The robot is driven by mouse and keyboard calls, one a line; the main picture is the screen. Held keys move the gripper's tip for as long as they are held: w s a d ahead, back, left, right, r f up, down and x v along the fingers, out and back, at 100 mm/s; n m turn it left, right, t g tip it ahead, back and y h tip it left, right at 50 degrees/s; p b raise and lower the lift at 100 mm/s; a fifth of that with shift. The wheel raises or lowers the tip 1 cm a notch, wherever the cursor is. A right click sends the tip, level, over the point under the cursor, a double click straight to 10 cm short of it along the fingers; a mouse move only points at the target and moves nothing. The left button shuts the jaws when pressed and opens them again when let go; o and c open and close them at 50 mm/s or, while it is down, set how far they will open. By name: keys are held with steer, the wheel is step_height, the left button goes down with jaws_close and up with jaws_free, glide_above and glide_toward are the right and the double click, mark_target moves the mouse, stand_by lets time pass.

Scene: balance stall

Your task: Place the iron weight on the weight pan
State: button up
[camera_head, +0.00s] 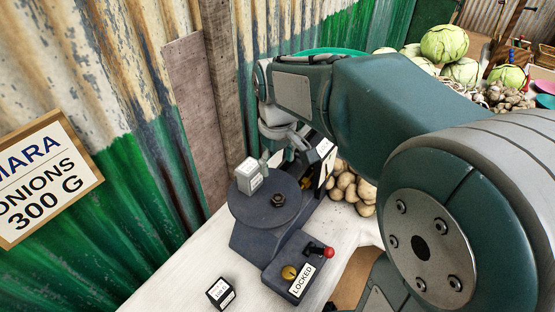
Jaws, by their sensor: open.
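A pale grey block-shaped weight (249,176) appears to stand on the left rim area of the round dark weight pan (284,215). A small dark block with a white label (220,293) lies on the table in front, left of the balance; its print is too small to read. I cannot tell from the look alone which block is the iron one. My gripper (268,160) is open, just behind and right of the grey weight. One finger shows close beside the weight; I cannot tell whether they touch. The other finger is partly hidden.
The balance base carries a red-knobbed lever (328,252) and a "LOCKED" plate (302,280). Potatoes (350,188) lie right of the balance, cabbages (445,43) farther back. A corrugated wall with an onion sign (40,178) closes the left. The white tabletop (180,288) is clear at front left.

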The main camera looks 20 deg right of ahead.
steer(key=s+r+m+t, duration=0.3)
steer(key=s+m+t, duration=0.1)
steer(key=s, duration=1)
steer(key=shift+t, duration=0.8)
steer(key=shift+s+d+r, duration=0.1)
steer(key=shift+d, duration=0.1)
